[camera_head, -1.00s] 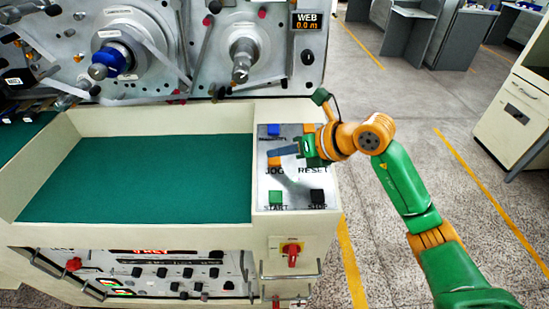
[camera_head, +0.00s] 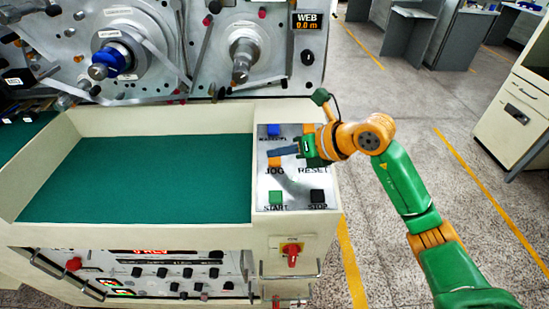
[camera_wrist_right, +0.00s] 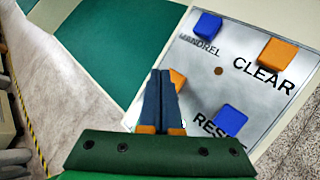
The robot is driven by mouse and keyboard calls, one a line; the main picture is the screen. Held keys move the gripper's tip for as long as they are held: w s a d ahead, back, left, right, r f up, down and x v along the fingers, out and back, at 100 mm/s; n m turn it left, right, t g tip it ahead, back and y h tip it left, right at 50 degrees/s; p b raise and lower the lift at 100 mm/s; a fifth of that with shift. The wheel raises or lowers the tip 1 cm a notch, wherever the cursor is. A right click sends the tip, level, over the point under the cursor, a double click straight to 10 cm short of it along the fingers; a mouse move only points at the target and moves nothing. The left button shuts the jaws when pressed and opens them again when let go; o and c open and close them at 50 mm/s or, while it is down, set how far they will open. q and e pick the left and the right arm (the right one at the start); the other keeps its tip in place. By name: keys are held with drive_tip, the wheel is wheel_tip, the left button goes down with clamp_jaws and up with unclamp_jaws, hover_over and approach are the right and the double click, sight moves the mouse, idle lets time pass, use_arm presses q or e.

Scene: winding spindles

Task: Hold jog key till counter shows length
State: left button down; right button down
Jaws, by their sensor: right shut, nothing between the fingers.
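The counter (camera_head: 307,20), labelled WEB, appears to read 9.0 m. The orange jog key (camera_head: 274,162) sits above the JOG label on the grey key panel (camera_head: 264,178). My right gripper (camera_head: 269,152) is shut and empty, with its dark fingertips at the jog key. In the right wrist view my gripper (camera_wrist_right: 161,73) covers part of the orange jog key (camera_wrist_right: 178,78). The tips look in contact with the key, but how deep it is pressed is hidden. My left gripper is not in view.
The blue mandrel key (camera_head: 273,130), the blue reset key (camera_wrist_right: 229,121) and the orange clear key (camera_wrist_right: 278,52) lie close around. The green start key (camera_head: 275,197) and black stop key (camera_head: 317,196) are nearer the front. A green-floored tray (camera_head: 150,180) lies left.

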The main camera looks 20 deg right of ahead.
drive_tip(key=shift+w+f+b, duration=0.15)
drive_tip(key=shift+f+b, duration=0.25)
drive_tip(key=shift+f+b, duration=0.4)
drive_tip(key=shift+f, duration=0.05)
idle(7.2)
